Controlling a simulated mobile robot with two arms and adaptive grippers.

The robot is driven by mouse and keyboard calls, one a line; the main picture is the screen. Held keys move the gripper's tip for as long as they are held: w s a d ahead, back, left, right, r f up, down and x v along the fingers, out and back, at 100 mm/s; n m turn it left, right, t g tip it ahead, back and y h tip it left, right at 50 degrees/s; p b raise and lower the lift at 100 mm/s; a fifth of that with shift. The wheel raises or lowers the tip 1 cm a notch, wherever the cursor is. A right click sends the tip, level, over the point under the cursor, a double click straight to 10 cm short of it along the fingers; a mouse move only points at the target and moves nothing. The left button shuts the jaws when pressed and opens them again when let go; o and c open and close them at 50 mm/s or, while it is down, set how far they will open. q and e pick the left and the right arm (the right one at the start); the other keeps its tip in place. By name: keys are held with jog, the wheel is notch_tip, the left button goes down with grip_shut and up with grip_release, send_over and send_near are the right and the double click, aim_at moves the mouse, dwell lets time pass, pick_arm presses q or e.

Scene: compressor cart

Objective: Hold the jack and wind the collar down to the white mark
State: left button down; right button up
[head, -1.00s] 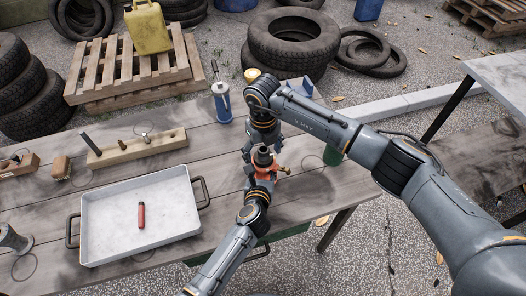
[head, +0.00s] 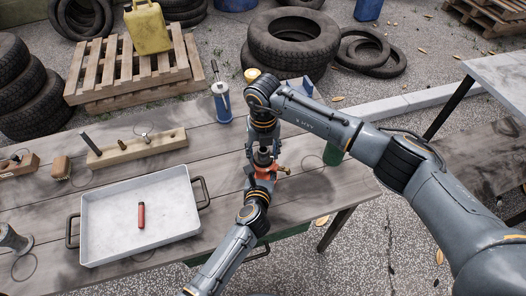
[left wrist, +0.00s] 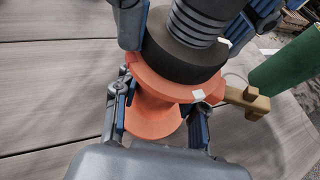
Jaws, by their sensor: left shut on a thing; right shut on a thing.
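The orange jack (left wrist: 155,112) stands upright on the bench; it also shows in the head view (head: 265,173). My left gripper (left wrist: 158,112) is shut on its body, one finger on each side. Above the orange flange is the dark collar (left wrist: 180,55), around a grey threaded screw (left wrist: 200,22). One white mark (left wrist: 198,95) is on the flange rim; another pale mark (left wrist: 226,42) is on the collar's right side, out of line with it. My right gripper (head: 262,148) comes from above and is shut on the collar, its fingers partly hiding it.
A brass-coloured fitting (left wrist: 248,100) sticks out from the jack's right side. A green cylinder (head: 332,154) stands to the right. A white tray (head: 100,235) with a red cylinder (head: 141,215) lies left. A blue can (head: 221,103) stands behind.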

jog(key=m, duration=0.3)
jog(key=shift+m, duration=0.4)
jog(key=m, duration=0.3)
jog(key=shift+d+m, duration=0.1)
jog(key=shift+m, duration=0.2)
jog(key=m, duration=0.6)
jog(key=shift+m, duration=0.3)
jog(key=o, duration=1.2)
notch_tip(320, 180, up, 12)
